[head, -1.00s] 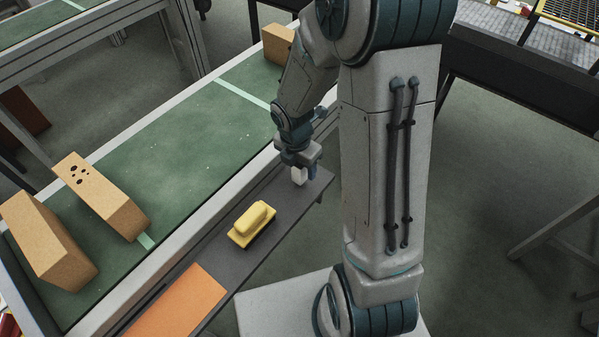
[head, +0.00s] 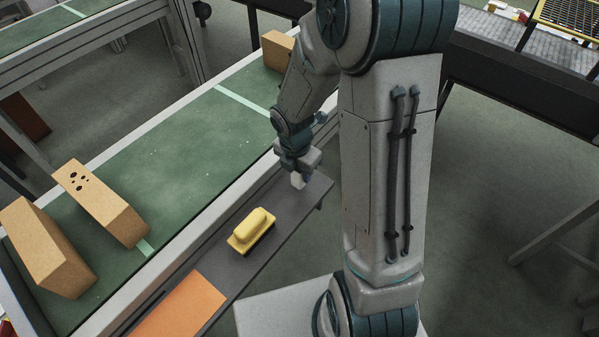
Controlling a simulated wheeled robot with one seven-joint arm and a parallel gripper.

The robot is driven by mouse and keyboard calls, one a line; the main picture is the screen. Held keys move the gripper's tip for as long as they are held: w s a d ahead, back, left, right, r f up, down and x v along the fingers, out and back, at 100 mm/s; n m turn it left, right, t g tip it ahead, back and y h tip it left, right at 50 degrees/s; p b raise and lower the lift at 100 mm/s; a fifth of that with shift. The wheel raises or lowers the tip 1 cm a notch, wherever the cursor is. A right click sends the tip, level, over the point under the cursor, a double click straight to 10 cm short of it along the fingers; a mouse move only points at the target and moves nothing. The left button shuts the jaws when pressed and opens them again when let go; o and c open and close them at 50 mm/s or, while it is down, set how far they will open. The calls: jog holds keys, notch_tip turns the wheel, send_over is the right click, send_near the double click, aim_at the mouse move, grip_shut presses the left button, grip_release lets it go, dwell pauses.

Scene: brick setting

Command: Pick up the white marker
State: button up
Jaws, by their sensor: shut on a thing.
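My gripper (head: 300,178) is at the far end of the narrow dark shelf (head: 222,262) beside the conveyor, pointing down. It is shut on a small white piece (head: 298,181), which I take to be the white marker. The piece is small and partly hidden by the fingers and wrist. I cannot tell whether it touches the shelf or hangs just above it.
Cardboard boxes (head: 100,200) stand on the green conveyor (head: 190,150). My arm's upright link blocks the middle right.

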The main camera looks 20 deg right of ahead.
notch_tip(320, 180, up, 3)
jog(key=shift+w+r, duration=0.1)
jog(key=shift+r, duration=0.05)
jog(key=s+d+r, duration=0.2)
jog(key=d+r, duration=0.1)
jog(key=d, duration=0.2)
jog(key=s+d+r+p, duration=0.1)
jog(key=s+d+r, duration=0.2)
jog(key=d, duration=0.2)
jog(key=shift+d+r+p, duration=0.3)
jog(key=shift+d+r, duration=0.05)
jog(key=shift+s, duration=0.1)
jog(key=shift+o, duration=0.9)
